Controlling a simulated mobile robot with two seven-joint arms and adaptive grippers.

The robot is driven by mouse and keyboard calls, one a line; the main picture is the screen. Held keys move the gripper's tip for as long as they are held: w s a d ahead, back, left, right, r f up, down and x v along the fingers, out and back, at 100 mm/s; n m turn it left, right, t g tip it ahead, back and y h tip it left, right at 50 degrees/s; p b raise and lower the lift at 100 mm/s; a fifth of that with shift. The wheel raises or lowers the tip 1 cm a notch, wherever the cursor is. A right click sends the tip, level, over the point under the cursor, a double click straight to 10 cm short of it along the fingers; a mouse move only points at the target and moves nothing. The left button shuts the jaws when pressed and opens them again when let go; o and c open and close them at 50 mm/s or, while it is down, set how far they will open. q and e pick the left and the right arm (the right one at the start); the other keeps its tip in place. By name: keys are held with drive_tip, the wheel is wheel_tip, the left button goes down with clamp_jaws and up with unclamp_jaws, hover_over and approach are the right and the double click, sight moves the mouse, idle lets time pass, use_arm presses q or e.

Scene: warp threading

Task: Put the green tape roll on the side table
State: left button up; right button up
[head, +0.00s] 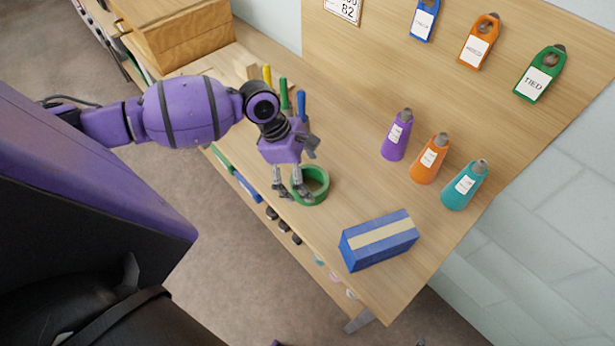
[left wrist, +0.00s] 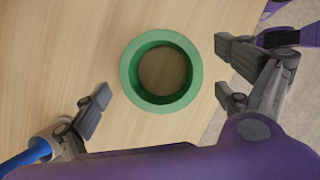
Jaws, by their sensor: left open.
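The green tape roll (head: 318,188) lies flat on the wooden workbench (head: 350,150) near its front edge. In the left wrist view the green tape roll (left wrist: 127,70) sits between the spread fingers, with bench showing through its hole. My left gripper (head: 291,192) is open just above the roll. In the left wrist view my left gripper (left wrist: 165,95) has one finger left of the roll and two fingers right of it, with gaps on both sides. My right gripper is not in view. I cannot make out which surface is the side table.
A blue box with a tan band (head: 378,240) stands right of the roll. Purple (head: 397,137), orange (head: 431,160) and teal (head: 464,187) bottles stand behind. Upright tool handles (head: 284,95) are at the back left. Tags hang on the back board (head: 400,60).

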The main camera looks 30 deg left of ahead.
use_arm(q)
drive_tip(key=v, duration=1)
drive_tip(key=shift+r+p, duration=0.3)
drive_tip(key=shift+p, duration=0.15)
drive_tip(key=shift+a, duration=0.1)
